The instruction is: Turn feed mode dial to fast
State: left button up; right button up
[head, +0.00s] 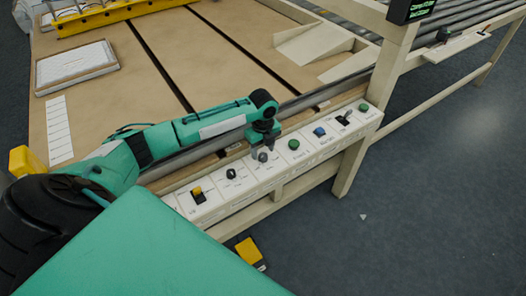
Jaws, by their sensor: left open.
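A white control panel (215,205) runs along the table's front edge. It carries a black dial (231,174) and a grey knob (262,157). Their printed labels are too small to read, so I cannot tell which one is the feed mode dial or where it points. My left gripper (262,150) is open and points down at the grey knob, its fingers close around or just above it. Whether they touch the knob I cannot tell. My right gripper is not in view.
The panel also has a yellow-and-black switch (198,195), a green button (293,144), a blue button (319,131), a black lever (343,119) and another green button (363,107). A beige table (215,75) lies behind. Floor at right is mostly clear.

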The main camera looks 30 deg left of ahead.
pick_arm(q)
jog(key=shift+f, duration=1.1)
